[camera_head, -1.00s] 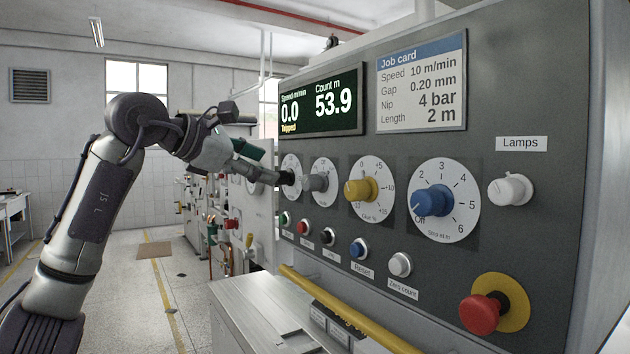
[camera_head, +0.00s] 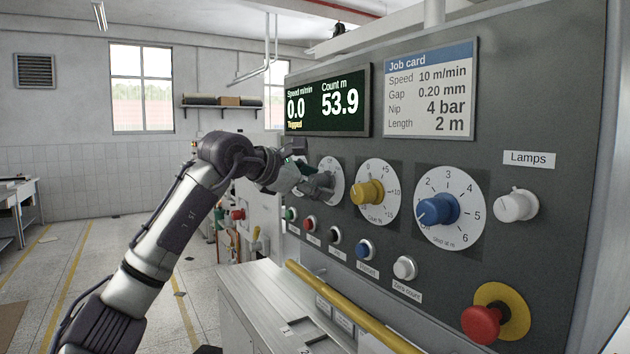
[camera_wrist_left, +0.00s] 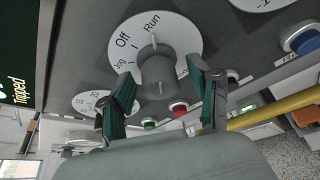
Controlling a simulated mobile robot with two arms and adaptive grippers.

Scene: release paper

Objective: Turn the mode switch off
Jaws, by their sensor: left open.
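The mode switch is a grey knob on a white dial marked Jog, Off and Run, seen close up in the left wrist view (camera_wrist_left: 157,75). A white mark on the knob appears to point towards Run. In the head view the grey knob (camera_head: 318,187) is on the control panel, left of the yellow knob. My left gripper (camera_wrist_left: 160,90) is open, with one green-padded finger on each side of the knob; I cannot tell whether they touch it. In the head view the left gripper (camera_head: 300,178) is at the knob, its fingers mostly hidden. My right gripper is not in view.
A yellow knob (camera_head: 369,191), a blue knob (camera_head: 437,209) and a white lamps knob (camera_head: 516,205) are to the right. Several push buttons sit below, including a blue one (camera_head: 365,250). A red emergency button (camera_head: 482,324) is lower right. A yellow rail (camera_head: 345,305) runs below the panel.

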